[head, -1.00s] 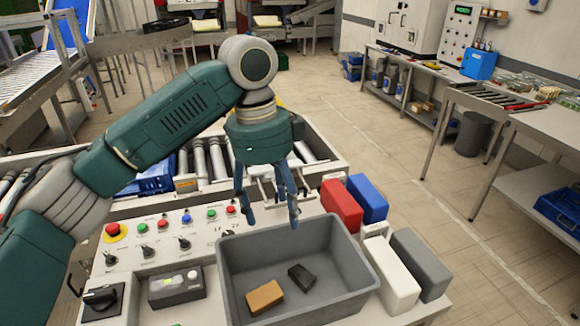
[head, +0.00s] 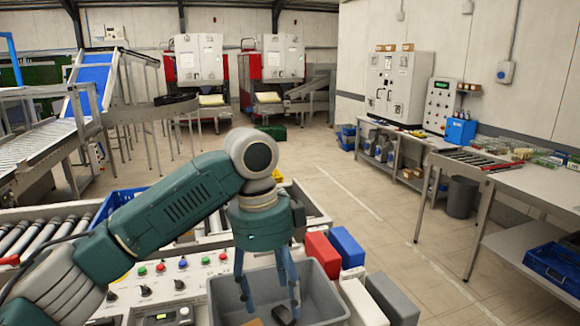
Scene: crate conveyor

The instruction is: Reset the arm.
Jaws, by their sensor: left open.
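My left arm reaches in from the left. Its left gripper (head: 271,304) points down over the grey crate (head: 325,297), with its blue fingers apart and nothing seen between them. A dark block (head: 284,315) lies in the crate close below the fingertips. The top of a tan block (head: 252,322) just shows at the bottom edge of the picture. The right gripper is not in view.
A red block (head: 322,254), a blue block (head: 346,246), a white block (head: 362,303) and a grey block (head: 391,299) stand right of the crate. The button panel (head: 178,267) is left of it. Roller conveyor (head: 35,235) lies farther left. Open floor (head: 360,205) stretches beyond.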

